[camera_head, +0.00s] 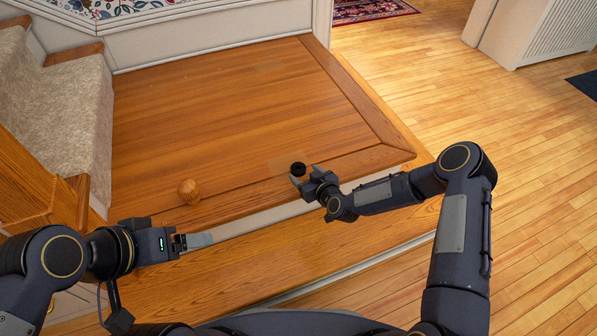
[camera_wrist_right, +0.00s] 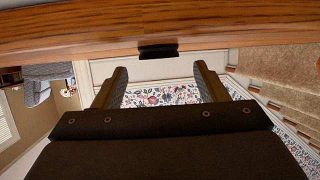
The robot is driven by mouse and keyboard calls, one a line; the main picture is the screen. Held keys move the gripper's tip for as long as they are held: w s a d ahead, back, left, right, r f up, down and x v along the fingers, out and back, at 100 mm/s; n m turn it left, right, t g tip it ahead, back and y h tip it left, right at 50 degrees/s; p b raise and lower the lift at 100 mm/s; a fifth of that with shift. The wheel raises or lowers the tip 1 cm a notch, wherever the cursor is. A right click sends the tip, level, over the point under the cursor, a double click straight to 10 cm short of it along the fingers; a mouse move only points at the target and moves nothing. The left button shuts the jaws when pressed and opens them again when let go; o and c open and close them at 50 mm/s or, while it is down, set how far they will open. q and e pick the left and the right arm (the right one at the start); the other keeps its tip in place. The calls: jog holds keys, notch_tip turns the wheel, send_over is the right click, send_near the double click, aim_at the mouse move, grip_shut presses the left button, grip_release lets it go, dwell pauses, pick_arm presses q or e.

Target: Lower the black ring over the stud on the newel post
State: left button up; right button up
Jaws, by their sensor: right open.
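The black ring (camera_head: 298,169) lies on the wooden landing near its front edge. In the right wrist view it shows as a dark, flat shape (camera_wrist_right: 158,52) at the wooden edge. My right gripper (camera_head: 304,181) is open and empty, its fingers close to the ring; in the wrist view the ring sits ahead of the gap between the fingertips (camera_wrist_right: 159,72). I cannot tell if they touch. My left gripper (camera_head: 200,240) is over the lower step at left, seen side-on. Wooden stair parts (camera_head: 30,185) stand at the left edge; I cannot make out a stud there.
A round wooden ball (camera_head: 189,191) rests on the landing (camera_head: 220,100) near its front edge. Carpeted stairs (camera_head: 60,95) rise at the left. The landing behind the ring is clear. Open wooden floor (camera_head: 520,190) lies to the right.

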aim_at(297, 166)
jog(key=b+x, duration=0.1)
jog(key=x, duration=0.3)
jog(key=shift+d+f, duration=0.1)
jog(key=c, duration=1.2)
